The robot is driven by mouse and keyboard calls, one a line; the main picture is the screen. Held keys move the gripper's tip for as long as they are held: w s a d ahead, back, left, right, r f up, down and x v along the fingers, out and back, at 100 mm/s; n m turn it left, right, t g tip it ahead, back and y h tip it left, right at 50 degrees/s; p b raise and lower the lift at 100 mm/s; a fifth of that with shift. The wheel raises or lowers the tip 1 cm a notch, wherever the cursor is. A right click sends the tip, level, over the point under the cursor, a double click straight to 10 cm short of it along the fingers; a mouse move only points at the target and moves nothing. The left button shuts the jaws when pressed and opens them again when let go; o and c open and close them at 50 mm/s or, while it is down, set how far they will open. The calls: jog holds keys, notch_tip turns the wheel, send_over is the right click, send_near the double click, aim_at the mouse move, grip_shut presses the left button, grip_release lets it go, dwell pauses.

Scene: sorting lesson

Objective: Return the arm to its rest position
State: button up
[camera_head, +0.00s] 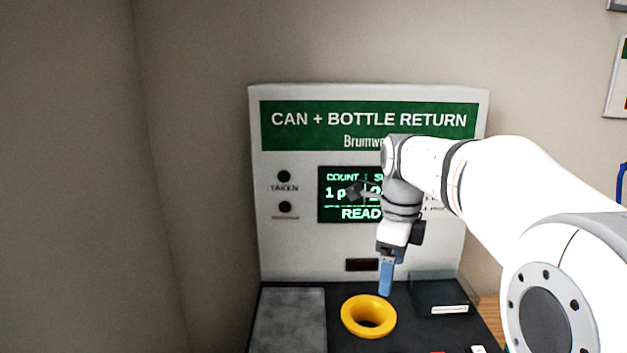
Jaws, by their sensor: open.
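My arm (520,185) reaches in from the right in front of the return machine. My gripper (386,292) points down, with its blue finger just above and behind the yellow ring (349,318). The gripper is open and nothing shows held in it. From this side the fingers overlap, so the gap between them is hidden. The fingertips look apart from the ring, though the exact distance cannot be told.
The white return machine (300,245) has a green sign (290,136) and a screen (345,213) reading "READ", partly hidden by my arm. A grey plate (288,325) lies left of the ring. A dark tray (438,280) stands right. Open wall is at left.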

jog(key=s+f+n+t+b, duration=0.2)
jog(key=s+f+n+b, duration=0.7)
jog(key=s+f+n, duration=0.8)
notch_tip(320, 180, down, 4)
jog(key=n, duration=0.6)
jog(key=shift+s+d+t, duration=0.25)
jog(key=shift+s+t, duration=0.05)
jog(key=shift+s, duration=0.05)
